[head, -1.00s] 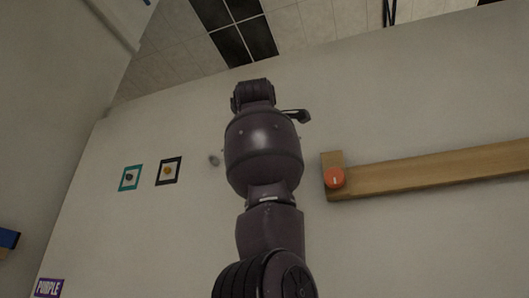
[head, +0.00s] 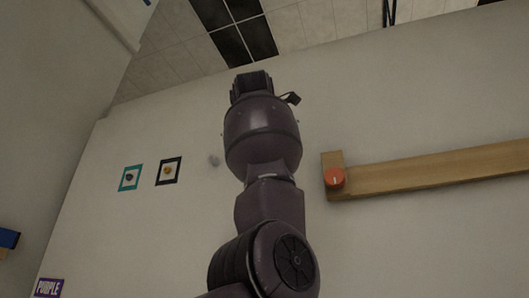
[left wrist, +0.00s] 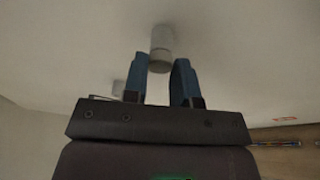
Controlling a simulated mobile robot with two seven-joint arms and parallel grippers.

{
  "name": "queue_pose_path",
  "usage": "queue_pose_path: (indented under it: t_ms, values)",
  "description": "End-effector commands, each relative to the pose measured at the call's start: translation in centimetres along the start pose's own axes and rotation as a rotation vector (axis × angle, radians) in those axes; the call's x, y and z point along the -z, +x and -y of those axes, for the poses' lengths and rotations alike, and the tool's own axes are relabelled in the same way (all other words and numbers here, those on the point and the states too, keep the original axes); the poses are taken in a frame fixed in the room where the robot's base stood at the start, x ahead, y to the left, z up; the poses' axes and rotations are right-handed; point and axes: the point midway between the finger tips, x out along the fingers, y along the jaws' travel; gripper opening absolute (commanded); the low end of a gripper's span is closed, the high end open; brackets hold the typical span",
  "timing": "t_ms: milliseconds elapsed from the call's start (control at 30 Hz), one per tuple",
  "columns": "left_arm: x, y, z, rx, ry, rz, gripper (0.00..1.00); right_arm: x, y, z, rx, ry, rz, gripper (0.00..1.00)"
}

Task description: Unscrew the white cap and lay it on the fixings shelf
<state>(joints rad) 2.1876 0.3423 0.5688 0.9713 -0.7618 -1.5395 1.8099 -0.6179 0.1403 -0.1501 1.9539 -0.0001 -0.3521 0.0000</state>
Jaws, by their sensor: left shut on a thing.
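My left gripper (left wrist: 162,68), with two blue fingers, shows in the left wrist view. It is shut on the white cap (left wrist: 159,58), the short, shaded end piece between its fingertips. A paler white cylinder (left wrist: 162,37) is in line with the cap on the wall side. I cannot tell whether the cap is still joined to it. In the head view my left arm hides the gripper and the cap. My right gripper is not in view. I cannot tell for certain which surface is the fixings shelf.
A wooden board (head: 430,170) with an orange round knob (head: 335,178) is on the wall at the right. A wooden strip with coloured items (left wrist: 285,143) shows at the wrist view's right.

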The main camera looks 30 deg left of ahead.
Motion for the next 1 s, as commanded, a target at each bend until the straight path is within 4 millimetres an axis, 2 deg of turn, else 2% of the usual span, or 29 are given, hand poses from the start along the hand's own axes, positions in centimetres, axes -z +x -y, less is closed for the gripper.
queue_pose_path:
  t_ms: [167, 200, 267, 567, 1000]
  values:
    - [0.0, 0.0, 0.0, -0.001, -0.001, 0.000, 0.11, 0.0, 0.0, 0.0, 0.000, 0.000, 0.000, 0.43]
    - [0.0, 0.0, 0.0, -0.001, -0.001, 0.000, 0.29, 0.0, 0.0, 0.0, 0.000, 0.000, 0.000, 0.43]
    - [0.0, 0.0, 0.0, -0.001, 0.000, 0.000, 0.38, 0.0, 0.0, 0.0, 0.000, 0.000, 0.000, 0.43]
    - [0.1, 0.0, 0.0, -0.005, 0.016, -0.001, 0.39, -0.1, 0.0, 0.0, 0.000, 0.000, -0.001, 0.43]
    - [0.1, 0.0, 0.3, -0.115, 0.443, -0.001, 0.39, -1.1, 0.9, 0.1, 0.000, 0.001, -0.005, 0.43]
